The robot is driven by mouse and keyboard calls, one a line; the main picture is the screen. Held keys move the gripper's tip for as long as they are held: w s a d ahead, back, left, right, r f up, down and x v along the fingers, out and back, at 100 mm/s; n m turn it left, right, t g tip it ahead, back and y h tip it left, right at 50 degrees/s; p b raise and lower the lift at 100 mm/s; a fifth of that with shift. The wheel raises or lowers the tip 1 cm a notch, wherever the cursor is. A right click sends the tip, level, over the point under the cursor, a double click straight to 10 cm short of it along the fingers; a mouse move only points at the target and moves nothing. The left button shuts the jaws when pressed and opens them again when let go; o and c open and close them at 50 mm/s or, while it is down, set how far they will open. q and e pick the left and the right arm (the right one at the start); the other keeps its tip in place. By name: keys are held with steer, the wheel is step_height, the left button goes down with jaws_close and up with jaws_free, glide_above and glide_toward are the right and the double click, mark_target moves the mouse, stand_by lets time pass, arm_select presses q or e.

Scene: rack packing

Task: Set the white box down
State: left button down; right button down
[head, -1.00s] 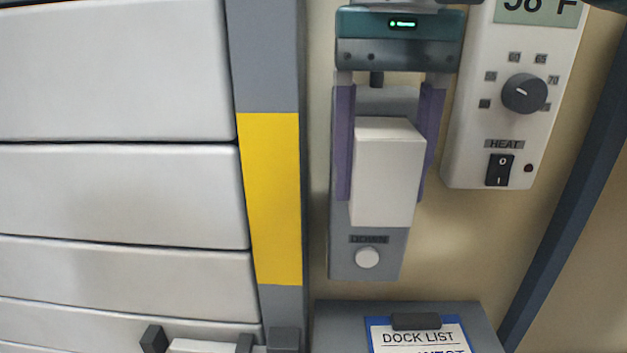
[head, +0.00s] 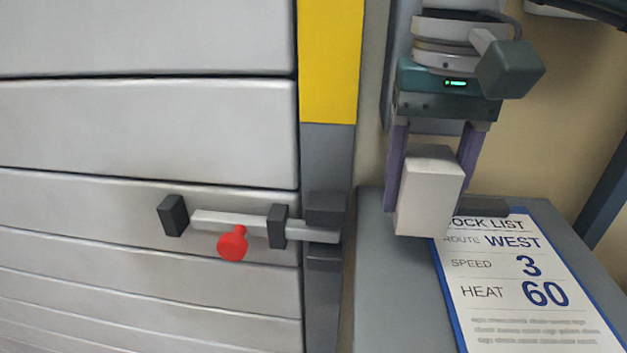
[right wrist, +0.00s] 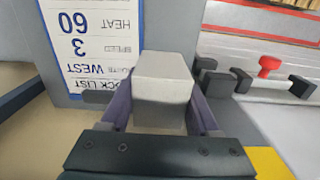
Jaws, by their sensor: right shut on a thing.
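The white box (head: 430,195) is held between the purple fingers of my right gripper (head: 432,165) in the head view. It hangs over or in front of the grey ledge (head: 385,290) and covers a corner of the dock list. I cannot tell whether its bottom touches the ledge. In the right wrist view the white box (right wrist: 163,85) sits between the two fingers of my right gripper (right wrist: 160,105), with the dock list behind it to the left. My left gripper is not in view.
The dock list (head: 525,280) on a blue clipboard reads WEST, 3 and 60 and takes up much of the ledge. Bare ledge shows left of the clipboard.

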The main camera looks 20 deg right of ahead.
mark_target(407, 254)
step_height(407, 254, down, 5)
steer(key=b, duration=0.3)
steer(key=shift+f, duration=0.15)
steer(key=shift+f, duration=0.15)
steer(key=shift+c, duration=0.6)
jaws_free()
